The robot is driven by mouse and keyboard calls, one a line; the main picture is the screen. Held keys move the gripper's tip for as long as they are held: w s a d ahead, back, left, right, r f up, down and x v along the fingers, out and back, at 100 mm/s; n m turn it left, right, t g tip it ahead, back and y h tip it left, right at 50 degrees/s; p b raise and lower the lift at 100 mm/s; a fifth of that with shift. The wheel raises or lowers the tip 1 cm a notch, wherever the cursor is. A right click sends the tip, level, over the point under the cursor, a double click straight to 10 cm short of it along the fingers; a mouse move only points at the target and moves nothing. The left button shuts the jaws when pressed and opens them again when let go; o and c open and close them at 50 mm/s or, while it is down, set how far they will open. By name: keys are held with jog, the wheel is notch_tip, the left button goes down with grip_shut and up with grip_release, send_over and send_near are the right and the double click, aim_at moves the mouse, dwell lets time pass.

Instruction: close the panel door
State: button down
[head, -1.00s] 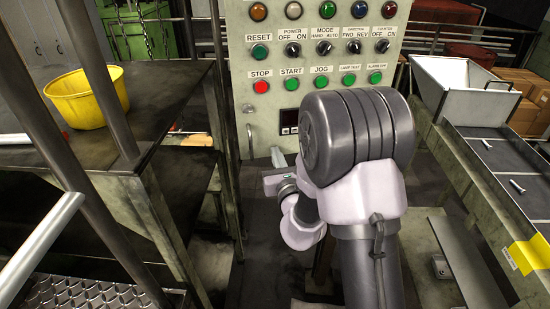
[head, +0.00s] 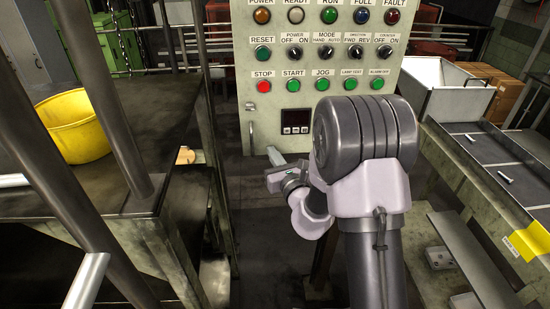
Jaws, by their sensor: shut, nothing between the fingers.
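The grey-green control panel (head: 316,63) faces me in the upper middle of the head view, with rows of lamps, switches and buttons. An upright handle (head: 250,126) is on its lower left, and a small dark display (head: 295,120) is right of that. My arm covers the panel's lower right. My gripper (head: 273,156) is shut and empty, at the panel's lower edge, below and right of the handle. Its fingers look close to the edge; I cannot tell whether they touch it. I cannot tell how far the door stands open.
A dark table with a yellow bucket (head: 75,128) stands at left, with slanted metal posts before it. At right is a conveyor (head: 490,152) with loose bolts and a white hopper (head: 447,88). Dark floor shows between the table and my arm.

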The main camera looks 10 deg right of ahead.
jog(key=s+d+p, duration=0.1)
jog(key=s+p, duration=0.6)
jog(key=s, duration=0.5)
jog(key=shift+d, duration=0.15)
